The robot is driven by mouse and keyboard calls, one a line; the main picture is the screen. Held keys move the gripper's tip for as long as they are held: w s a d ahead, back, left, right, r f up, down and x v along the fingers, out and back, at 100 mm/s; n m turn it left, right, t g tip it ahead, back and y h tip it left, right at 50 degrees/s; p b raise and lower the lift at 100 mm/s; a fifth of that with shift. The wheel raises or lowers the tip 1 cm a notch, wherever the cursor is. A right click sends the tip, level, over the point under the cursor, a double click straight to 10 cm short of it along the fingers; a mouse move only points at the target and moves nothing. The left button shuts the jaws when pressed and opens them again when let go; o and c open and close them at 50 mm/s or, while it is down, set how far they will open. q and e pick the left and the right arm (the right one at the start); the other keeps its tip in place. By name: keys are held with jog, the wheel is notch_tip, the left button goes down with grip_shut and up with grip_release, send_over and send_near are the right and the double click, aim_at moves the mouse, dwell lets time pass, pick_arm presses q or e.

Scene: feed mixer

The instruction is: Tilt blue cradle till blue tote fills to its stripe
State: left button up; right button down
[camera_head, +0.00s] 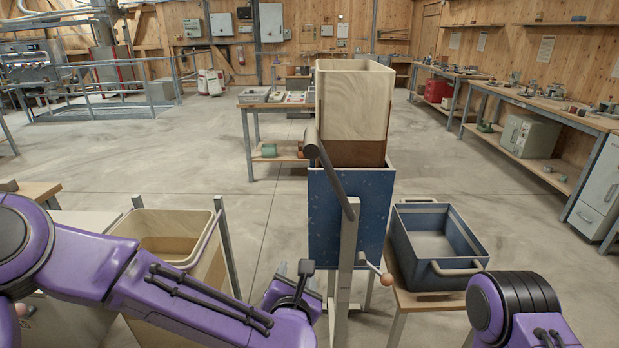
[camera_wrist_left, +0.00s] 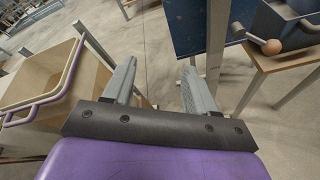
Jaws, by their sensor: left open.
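The blue cradle (camera_head: 325,215) stands upright in the centre on a grey post. It carries a tall cream bin (camera_head: 352,100) with a brown lower part. A dark bar handle (camera_head: 330,165) slants across its front. A small crank with a round wooden knob (camera_head: 386,279) is at its lower right; the knob also shows in the left wrist view (camera_wrist_left: 271,46). The blue tote (camera_head: 460,240) sits right of the cradle; its visible inside looks empty, and I cannot make out a stripe. My left gripper (camera_wrist_left: 158,68) is open and empty, below and left of the cradle. My right gripper is out of view.
The blue tote rests on a low wooden table (camera_head: 425,298). A cream bin with a rail (camera_head: 170,225) stands at the left. Benches line the right wall (camera_head: 540,105), and another table (camera_head: 270,105) stands behind. The concrete floor between is open.

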pick_arm(q)
notch_tip(320, 180, up, 12)
jog(key=d+n+t, duration=0.2)
jog(key=n, duration=0.3)
jog(key=n+t, duration=0.2)
jog(key=n, duration=0.5)
send_near(312, 145)
jog(key=w, duration=0.1)
jog(key=w+f, duration=0.1)
jog(key=w, duration=0.1)
jog(key=shift+w+a+f, duration=0.1)
jog(key=shift+w+f, duration=0.05)
jog(key=shift+f, duration=0.05)
jog(key=w+p, duration=0.3)
jog(key=w, duration=0.6)
jog(key=shift+w+r, duration=0.2)
jog(key=shift+w+f+p, duration=0.2)
jog(key=shift+w+p, duration=0.1)
jog(key=shift+w, duration=0.3)
grip_shut()
